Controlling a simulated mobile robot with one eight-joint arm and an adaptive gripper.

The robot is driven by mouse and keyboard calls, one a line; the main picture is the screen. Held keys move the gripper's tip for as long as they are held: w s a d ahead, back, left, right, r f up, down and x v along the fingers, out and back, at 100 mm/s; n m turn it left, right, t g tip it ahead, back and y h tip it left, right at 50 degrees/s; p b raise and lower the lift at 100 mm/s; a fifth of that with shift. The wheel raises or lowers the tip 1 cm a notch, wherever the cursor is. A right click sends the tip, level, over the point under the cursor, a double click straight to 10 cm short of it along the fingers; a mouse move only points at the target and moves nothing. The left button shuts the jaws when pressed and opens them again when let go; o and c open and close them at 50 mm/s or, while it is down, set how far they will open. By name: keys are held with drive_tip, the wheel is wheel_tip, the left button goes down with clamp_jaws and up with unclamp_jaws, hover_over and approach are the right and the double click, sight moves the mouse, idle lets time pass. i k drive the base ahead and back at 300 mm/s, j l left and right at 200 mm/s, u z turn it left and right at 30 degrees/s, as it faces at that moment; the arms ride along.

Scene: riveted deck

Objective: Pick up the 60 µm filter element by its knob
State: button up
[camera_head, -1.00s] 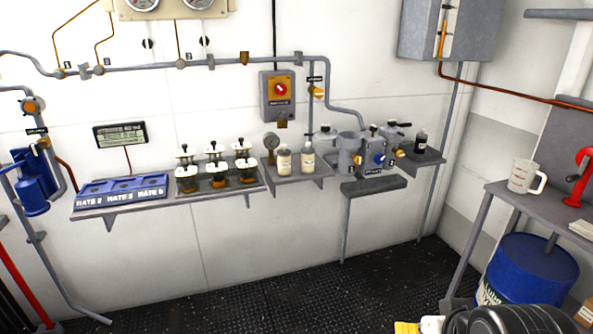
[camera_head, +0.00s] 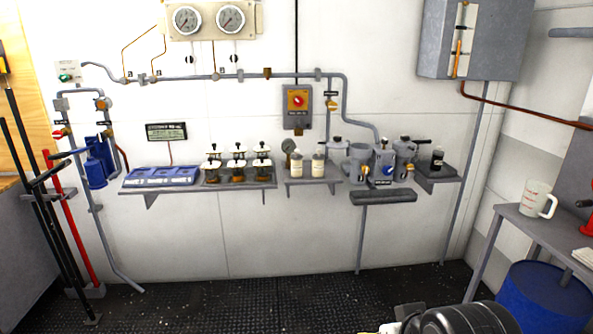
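Several small units with white tops and dark knobs stand in two rows on a grey shelf tray (camera_head: 268,185) on the back wall; the front ones have amber lower parts. A back-row unit (camera_head: 239,150) and a front-row unit (camera_head: 237,167) are near the middle. No micron marking is readable, so I cannot tell which is the 60 µm filter element. A blue three-part tray (camera_head: 161,176) sits left of them; its lettering is too blurred to read. A black rounded part of my arm shows at the bottom edge, far from the shelf. My gripper's fingers are not visible.
Two pale bottles (camera_head: 296,166) and grey pump-like equipment (camera_head: 383,163) stand right of the units. A side bench holds a white jug (camera_head: 538,198), with a blue drum (camera_head: 545,295) below. Red and black poles stand at left. The dark floor before the shelves looks clear.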

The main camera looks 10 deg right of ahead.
sight(318, 158)
drive_tip(key=i+l, duration=0.1)
drive_tip(key=i, duration=0.85)
drive_tip(key=i+l, duration=0.1)
drive_tip(key=i, duration=0.8)
drive_tip(key=i+l, duration=0.1)
drive_tip(key=i, duration=0.85)
